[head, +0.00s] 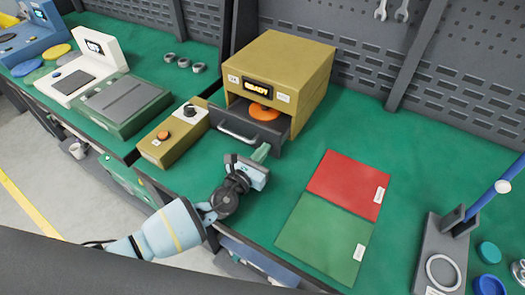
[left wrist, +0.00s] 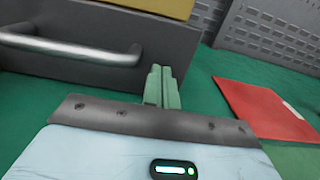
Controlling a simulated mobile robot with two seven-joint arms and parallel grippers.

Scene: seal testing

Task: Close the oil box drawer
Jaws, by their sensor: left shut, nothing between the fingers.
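The oil box (head: 290,68) is a yellow-brown housing with a small lit display, standing at the back middle of the green bench. Its dark drawer (head: 277,136) is pulled out at the front, and an orange round piece (head: 264,111) lies inside it. The drawer's silver bar handle (head: 237,135) also shows in the left wrist view (left wrist: 75,48). My left gripper (head: 262,152) is shut and empty, just in front of the drawer's right part. In the left wrist view its green fingertips (left wrist: 161,80) point at the drawer front, right of the handle; I cannot tell whether they touch it. My right gripper is not seen.
A yellow control box (head: 172,135) with knobs stands left of the drawer. A red mat (head: 347,184) and a green mat (head: 325,238) lie to the right. A stand with a blue rod (head: 455,230) is at the far right. Perforated panels rise behind.

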